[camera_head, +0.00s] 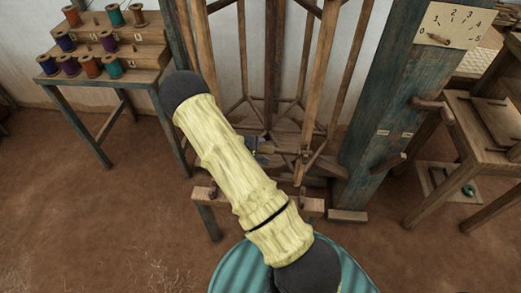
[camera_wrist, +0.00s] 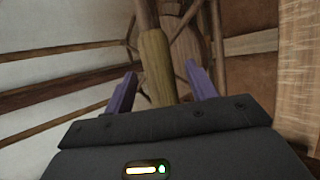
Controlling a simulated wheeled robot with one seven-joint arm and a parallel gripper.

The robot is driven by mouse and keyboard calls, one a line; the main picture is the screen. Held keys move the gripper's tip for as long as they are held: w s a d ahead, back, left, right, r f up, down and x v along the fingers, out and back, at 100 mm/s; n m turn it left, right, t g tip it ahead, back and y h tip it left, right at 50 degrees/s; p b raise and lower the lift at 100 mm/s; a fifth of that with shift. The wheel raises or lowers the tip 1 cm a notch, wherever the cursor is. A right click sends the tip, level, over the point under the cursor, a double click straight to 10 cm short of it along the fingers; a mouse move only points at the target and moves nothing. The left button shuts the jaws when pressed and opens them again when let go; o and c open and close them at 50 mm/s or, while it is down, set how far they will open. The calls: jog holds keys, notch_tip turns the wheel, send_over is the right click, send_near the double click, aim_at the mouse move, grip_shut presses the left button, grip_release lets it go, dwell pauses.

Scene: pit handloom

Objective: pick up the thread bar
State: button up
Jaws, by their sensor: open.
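In the wrist view, my gripper (camera_wrist: 160,72) is open, with one purple finger on each side of a yellow-green rounded wooden bar (camera_wrist: 157,65). This may be the thread bar, but I cannot be sure. The bar shows between the fingertips with gaps at both sides; I cannot tell how deep it lies between them. In the head view, my yellow-sleeved arm crosses the middle and hides most of my gripper and what is in front of it. No thread bar can be made out for certain there.
A wooden loom frame (camera_head: 328,65) with upright and slanted poles stands behind my arm. A thick blue-grey post (camera_head: 385,90) with a numbered dial plate (camera_head: 452,25) is at right. A spool rack (camera_head: 100,45) stands at left, a wooden bench (camera_head: 480,125) far right. The left floor is clear.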

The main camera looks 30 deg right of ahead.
dwell(0.3)
jog(key=c, duration=1.2)
jog(key=shift+r, duration=0.1)
jog(key=shift+r, duration=0.25)
notch_tip(320, 180, up, 7)
jog(key=shift+f+p, duration=0.15)
jog(key=shift+p, duration=0.5)
jog(key=s+a, duration=0.2)
jog(key=a, duration=0.3)
jog(key=s+a+p, duration=0.1)
jog(key=s+a, duration=0.2)
jog(key=a, duration=0.3)
jog(key=s+a+p, duration=0.1)
jog(key=s+a, duration=0.1)
jog(key=a, duration=0.3)
jog(key=shift+s+a+f, duration=0.15)
jog(key=shift+s+f, duration=0.05)
jog(key=shift+s, duration=0.15)
